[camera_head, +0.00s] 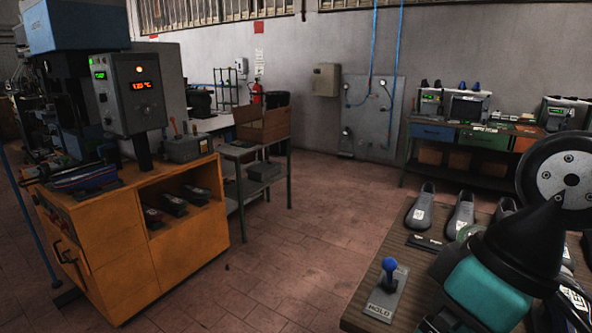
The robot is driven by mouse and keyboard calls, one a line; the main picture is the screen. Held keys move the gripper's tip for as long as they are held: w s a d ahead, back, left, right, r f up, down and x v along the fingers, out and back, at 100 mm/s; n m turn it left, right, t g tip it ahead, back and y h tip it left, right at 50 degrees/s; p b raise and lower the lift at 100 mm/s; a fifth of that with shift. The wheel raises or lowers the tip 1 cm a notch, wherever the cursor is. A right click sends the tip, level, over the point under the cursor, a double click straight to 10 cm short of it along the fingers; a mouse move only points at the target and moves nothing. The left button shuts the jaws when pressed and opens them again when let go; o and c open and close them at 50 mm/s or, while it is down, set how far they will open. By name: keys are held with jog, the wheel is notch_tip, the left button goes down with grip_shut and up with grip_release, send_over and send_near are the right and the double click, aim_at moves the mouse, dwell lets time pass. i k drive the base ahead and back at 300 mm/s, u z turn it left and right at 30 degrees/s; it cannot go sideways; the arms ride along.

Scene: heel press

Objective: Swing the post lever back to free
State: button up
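A lever with a blue ball knob (389,265) stands on a small grey plate (386,293) near the left edge of the wooden bench at lower right. The plate's near end bears a label that seems to read HOLD. The lever looks near upright; its exact lean is hard to tell. No FREE label can be made out. My arm, black and teal, fills the lower right, to the right of the lever and apart from it in the picture. Dark parts show below the teal section, but I cannot make out gripper fingers or whether they hold anything.
An orange cabinet (180,262) with a control box (128,93) stands at left. Open floor (312,222) lies between cabinet and bench.

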aim_at(390, 265)
jog(key=z, duration=2.5)
jog(key=k, duration=0.7)
jog(key=u, duration=1.45)
